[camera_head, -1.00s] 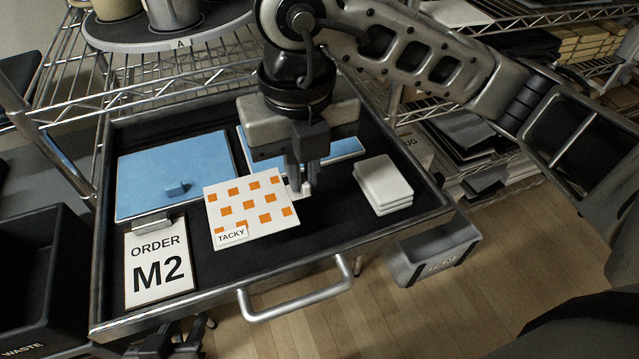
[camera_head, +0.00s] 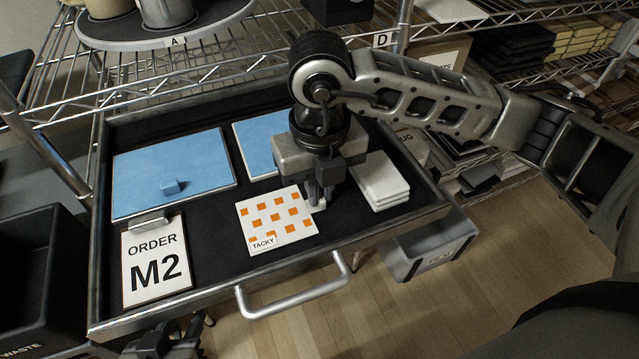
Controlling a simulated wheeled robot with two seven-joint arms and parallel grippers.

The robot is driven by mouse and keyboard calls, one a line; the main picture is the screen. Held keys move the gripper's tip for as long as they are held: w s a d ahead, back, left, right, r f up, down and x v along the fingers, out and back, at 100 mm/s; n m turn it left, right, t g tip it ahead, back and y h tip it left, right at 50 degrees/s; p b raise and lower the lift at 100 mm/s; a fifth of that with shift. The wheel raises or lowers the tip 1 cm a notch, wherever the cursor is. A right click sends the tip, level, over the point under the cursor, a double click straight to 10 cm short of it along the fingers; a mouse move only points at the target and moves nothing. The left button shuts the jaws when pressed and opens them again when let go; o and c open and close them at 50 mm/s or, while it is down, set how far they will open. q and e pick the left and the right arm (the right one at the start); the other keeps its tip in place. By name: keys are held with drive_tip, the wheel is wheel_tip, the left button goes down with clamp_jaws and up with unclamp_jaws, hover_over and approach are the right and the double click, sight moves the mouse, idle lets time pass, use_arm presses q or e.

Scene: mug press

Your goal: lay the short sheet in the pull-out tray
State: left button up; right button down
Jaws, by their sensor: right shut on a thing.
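The short sheet (camera_head: 275,222), white with orange squares and a "TACKY" label, lies flat over the front middle of the dark pull-out tray (camera_head: 215,258). I cannot tell whether it touches the tray floor. My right gripper (camera_head: 318,203) is shut on the sheet's right edge, at a small pale tab. My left gripper (camera_head: 165,343) shows only partly at the bottom edge, below the tray; its jaws cannot be made out.
In the tray are a large blue panel (camera_head: 205,163) with a small block, a smaller blue panel (camera_head: 258,150) partly hidden by my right gripper, an "ORDER M2" card (camera_head: 155,265) and stacked white pads (camera_head: 382,180). A black waste bin (camera_head: 35,270) stands left.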

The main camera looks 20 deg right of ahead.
drive_tip(key=c, duration=1.5)
unclamp_jaws()
drive_tip(key=shift+f, duration=0.15)
drive_tip(key=shift+c, duration=0.2)
wheel_tip(320, 180, up, 12)
drive_tip(key=shift+r+p, duration=0.2)
drive_tip(key=shift+p, duration=0.15)
